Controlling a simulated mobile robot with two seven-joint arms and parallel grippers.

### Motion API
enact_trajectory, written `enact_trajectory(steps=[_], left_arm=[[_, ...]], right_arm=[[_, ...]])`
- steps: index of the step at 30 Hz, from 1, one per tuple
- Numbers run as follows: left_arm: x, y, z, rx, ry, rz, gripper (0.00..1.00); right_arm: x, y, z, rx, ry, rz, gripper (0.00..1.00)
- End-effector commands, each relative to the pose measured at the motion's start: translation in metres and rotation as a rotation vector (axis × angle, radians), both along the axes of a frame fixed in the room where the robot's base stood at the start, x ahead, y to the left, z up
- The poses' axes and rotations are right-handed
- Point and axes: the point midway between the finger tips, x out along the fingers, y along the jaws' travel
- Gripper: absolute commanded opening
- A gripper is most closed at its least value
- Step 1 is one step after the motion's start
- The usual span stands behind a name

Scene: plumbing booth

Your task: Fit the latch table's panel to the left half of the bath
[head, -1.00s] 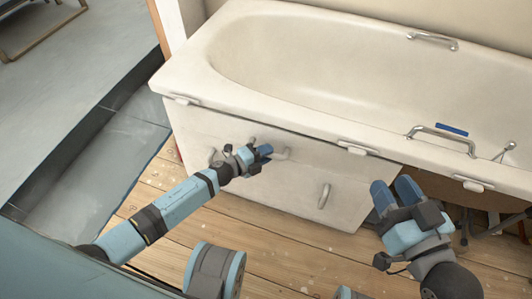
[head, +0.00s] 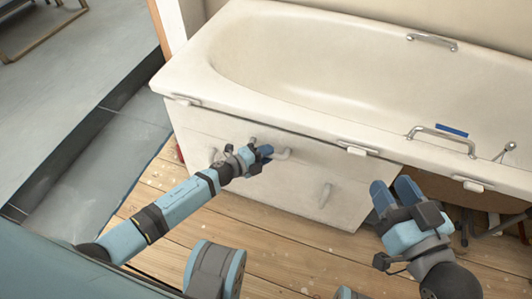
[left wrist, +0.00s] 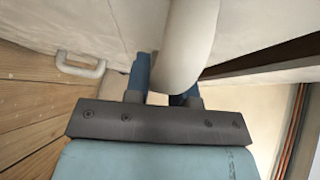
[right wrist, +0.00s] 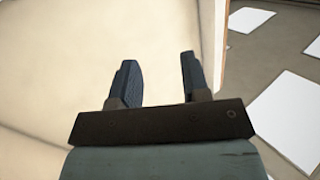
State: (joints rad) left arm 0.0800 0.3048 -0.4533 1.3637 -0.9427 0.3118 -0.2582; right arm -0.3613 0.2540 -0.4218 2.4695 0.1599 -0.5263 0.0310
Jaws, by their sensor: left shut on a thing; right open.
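The white panel (head: 285,193) stands upright under the rim of the left half of the bath (head: 225,92). Its top edge is close under the rim; I cannot tell whether it sits flush. My left gripper (head: 262,154) is shut on a pale bar handle (head: 281,155) on the panel's front. In the left wrist view this handle (left wrist: 190,45) passes between the fingers. Another panel handle (head: 325,195) is to the right. White latches show along the rim at the left (head: 186,100), middle (head: 357,151) and right (head: 473,186). My right gripper (head: 397,193) is open and empty, right of the panel.
The bath's right half is open underneath and dark, with metal legs or pipes (head: 500,222). A grab rail (head: 441,138) and a blue strip (head: 452,130) are on the near rim. The wooden floor (head: 290,245) before the panel is clear. A door post (head: 170,25) stands at the bath's left.

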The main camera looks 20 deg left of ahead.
Motion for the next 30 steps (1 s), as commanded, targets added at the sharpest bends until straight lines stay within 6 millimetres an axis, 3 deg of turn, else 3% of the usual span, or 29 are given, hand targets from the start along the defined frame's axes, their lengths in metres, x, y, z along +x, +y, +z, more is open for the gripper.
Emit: enact_trajectory(steps=[3,4,7,20,30], left_arm=[[0.007,0.003,0.005,0.0,-0.009,0.011,0.0],[0.007,0.003,0.005,0.0,-0.009,0.011,0.29],[0.007,0.002,0.004,0.0,-0.009,0.01,0.52],[-0.004,0.007,0.003,0.001,0.0,0.007,0.53],[-0.062,0.052,0.017,0.002,-0.001,0.008,0.53]], right_arm=[[0.0,0.0,-0.001,0.0,0.0,0.0,0.43],[0.0,0.0,0.0,0.001,-0.001,0.0,0.43],[0.0,0.0,0.0,0.001,-0.001,0.0,0.43],[0.001,0.0,0.006,-0.001,-0.008,0.001,0.43],[-0.01,0.006,0.011,0.071,0.096,-0.005,0.43]])
